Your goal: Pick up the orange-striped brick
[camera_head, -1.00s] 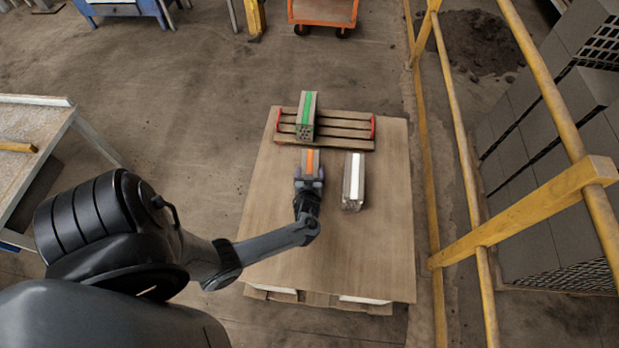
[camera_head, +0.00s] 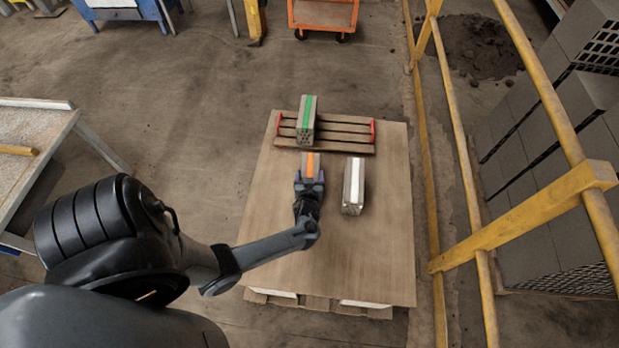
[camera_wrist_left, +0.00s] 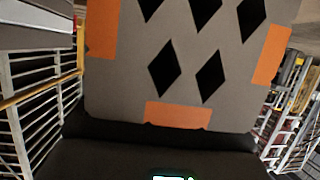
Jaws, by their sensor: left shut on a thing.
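The orange-striped brick (camera_head: 310,161) is grey with an orange stripe along its top. It is over the wooden board, just in front of the pallet. My left gripper (camera_head: 310,180) is shut on its near part and hides that part. In the left wrist view, the brick's grey end face (camera_wrist_left: 186,85) fills the middle, with dark diamond holes and orange patches at its edges. I cannot tell whether the brick touches the board. My right gripper is not in view.
A white-striped brick (camera_head: 353,187) lies to the right on the board (camera_head: 365,255). A green-striped brick (camera_head: 306,120) rests on a small pallet (camera_head: 345,133) with red ends. A yellow railing (camera_head: 461,150) runs along the right. The board's front is clear.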

